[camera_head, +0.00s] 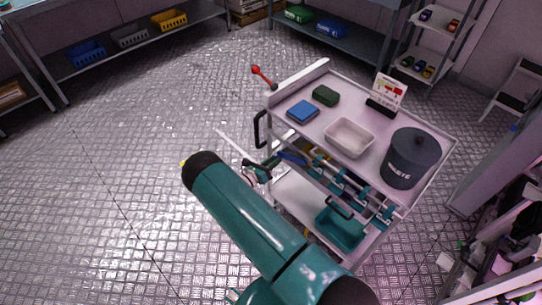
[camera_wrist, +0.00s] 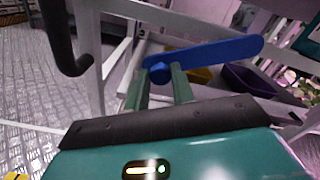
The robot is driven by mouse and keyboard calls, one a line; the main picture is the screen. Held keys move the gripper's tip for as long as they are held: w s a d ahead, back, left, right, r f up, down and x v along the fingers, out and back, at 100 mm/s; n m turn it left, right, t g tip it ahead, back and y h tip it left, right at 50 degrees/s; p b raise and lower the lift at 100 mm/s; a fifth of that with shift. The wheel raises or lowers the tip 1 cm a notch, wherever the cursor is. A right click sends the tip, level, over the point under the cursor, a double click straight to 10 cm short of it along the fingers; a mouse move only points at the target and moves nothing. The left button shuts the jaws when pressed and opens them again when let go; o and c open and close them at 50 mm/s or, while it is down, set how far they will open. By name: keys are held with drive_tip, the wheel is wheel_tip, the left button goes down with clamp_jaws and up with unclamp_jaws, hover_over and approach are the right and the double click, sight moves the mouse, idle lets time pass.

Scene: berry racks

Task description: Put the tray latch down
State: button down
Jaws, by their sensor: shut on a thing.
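The tray latch, a blue lever (camera_wrist: 215,54), crosses the upper middle of the wrist view, nearly level with its right end slightly higher. It also shows as a small blue bar (camera_head: 293,158) at the cart's near side in the head view. My gripper (camera_wrist: 162,72) has its two green fingers at the lever's left end, shut on a small blue knob there. In the head view my gripper (camera_head: 270,164) is beside the cart's left corner, partly hidden by my own arm.
The cart (camera_head: 322,118) carries a white tray (camera_head: 349,138), a dark waste bin (camera_head: 411,158), a blue box and a green box on top. A teal bin (camera_head: 340,229) stands on its lower shelf. A black handle (camera_wrist: 62,40) is close on the left. The floor left is clear.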

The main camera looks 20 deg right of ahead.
drive_tip(key=s+d+f+n, duration=0.4)
drive_tip(key=s+f+n, duration=0.3)
drive_tip(key=s+n, duration=0.3)
drive_tip(key=shift+s+n, duration=0.15)
drive_tip(key=shift+n, duration=1.25)
drive_tip(key=shift+d+f, duration=0.1)
drive_tip(key=c, duration=1.2)
unclamp_jaws()
drive_tip(key=v, duration=1.4)
drive_tip(key=shift+d, duration=0.1)
